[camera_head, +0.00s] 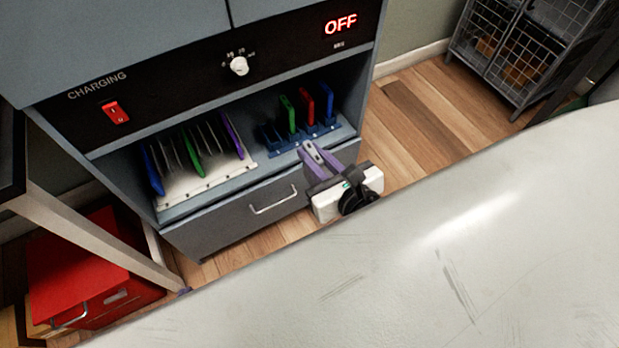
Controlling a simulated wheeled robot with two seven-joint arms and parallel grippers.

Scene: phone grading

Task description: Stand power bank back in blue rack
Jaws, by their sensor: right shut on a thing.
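The blue rack (273,141) stands on the shelf of the grey cabinet, at its right side. A green slab (288,114), a red slab (307,106) and a blue slab (326,104) stand upright in it. I cannot tell which of these is a power bank. My right gripper (311,150), with purple fingers and a white body, is in front of the rack, low and to the right. It is shut on a small pale thing, mostly hidden between the fingers.
A white rack (205,180) with several thin slabs stands left of the blue rack. Below is a drawer with a handle (273,202). The cabinet's upper panel (200,75) overhangs the shelf. A pale table (400,270) fills the foreground. A red cabinet (80,265) stands lower left.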

